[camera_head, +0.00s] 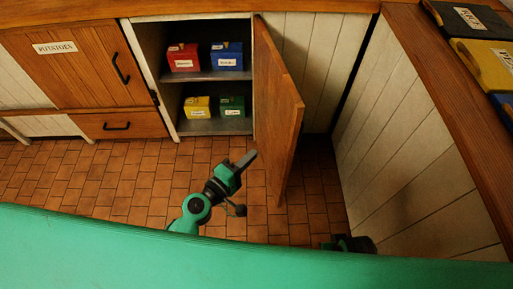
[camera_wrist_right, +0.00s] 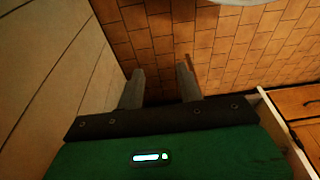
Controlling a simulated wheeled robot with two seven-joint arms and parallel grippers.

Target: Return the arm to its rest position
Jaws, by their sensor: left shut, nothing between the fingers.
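My left gripper (camera_head: 244,160) is shut and empty above the tiled floor, just left of the open cupboard door (camera_head: 276,105). Its arm comes up from behind my green body edge at the bottom. My right gripper shows in the right wrist view (camera_wrist_right: 160,88), its two fingers apart with nothing between them and floor tiles behind. In the head view only a dark bit of the right arm (camera_head: 350,243) shows at the bottom right, and its fingers are hidden there.
The open cupboard holds a red box (camera_head: 183,58) and a blue box (camera_head: 227,56) above, a yellow box (camera_head: 197,107) and a green box (camera_head: 232,106) below. The potatoes cupboard (camera_head: 75,68) is closed. A panelled counter (camera_head: 405,130) stands right. Floor at left is clear.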

